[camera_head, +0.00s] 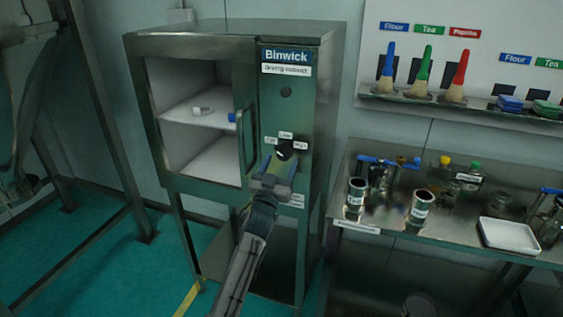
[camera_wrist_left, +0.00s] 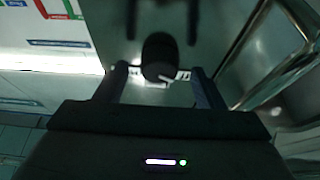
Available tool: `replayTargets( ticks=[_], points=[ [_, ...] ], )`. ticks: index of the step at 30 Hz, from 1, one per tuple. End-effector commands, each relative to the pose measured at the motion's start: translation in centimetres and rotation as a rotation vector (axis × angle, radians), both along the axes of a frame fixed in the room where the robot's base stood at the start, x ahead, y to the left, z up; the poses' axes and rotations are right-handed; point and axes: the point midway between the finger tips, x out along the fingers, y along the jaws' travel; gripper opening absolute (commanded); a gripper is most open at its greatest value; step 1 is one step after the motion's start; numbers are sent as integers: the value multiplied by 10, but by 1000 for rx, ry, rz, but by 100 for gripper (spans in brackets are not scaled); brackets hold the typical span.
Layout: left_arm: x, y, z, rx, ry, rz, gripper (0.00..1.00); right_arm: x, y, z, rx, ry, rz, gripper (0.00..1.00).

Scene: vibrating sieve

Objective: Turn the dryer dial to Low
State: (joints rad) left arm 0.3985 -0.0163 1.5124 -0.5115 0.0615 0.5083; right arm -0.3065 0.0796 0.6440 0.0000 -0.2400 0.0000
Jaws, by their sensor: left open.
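The dryer (camera_head: 290,110) is a metal cabinet labelled Binwick, with a glass-fronted chamber on its left side. Its black dial (camera_head: 284,150) sits on the right-hand panel, with small white labels around it; the top one seems to read Low. My left gripper (camera_head: 276,168) is at the panel just below the dial. In the left wrist view the dial (camera_wrist_left: 160,58) shows between the tips of my open left gripper (camera_wrist_left: 162,78), with a white pointer line towards the lower right. I cannot tell whether the fingers touch it. My right gripper is not in view.
The dryer's vertical door handle (camera_head: 247,138) stands close left of the dial. A metal bench (camera_head: 350,215) with tins, bottles and a white tray (camera_head: 508,236) is at the right.

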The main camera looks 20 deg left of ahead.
Motion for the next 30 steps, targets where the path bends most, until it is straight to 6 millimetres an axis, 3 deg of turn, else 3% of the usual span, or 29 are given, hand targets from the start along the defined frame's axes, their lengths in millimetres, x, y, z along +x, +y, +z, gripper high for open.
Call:
replayTargets(
  ticks=[4,13,14,18,21,30],
  points=[
    [11,0,4,0,1,0,63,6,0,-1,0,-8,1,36],
    [13,-1,5,0,1,0,63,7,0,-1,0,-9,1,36],
    [13,-1,5,0,1,0,61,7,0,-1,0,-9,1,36],
    [13,0,5,1,1,0,33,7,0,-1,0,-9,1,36],
    [13,0,5,1,1,0,18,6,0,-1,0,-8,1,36],
    [13,0,8,35,1,0,18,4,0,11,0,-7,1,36]
  ],
)
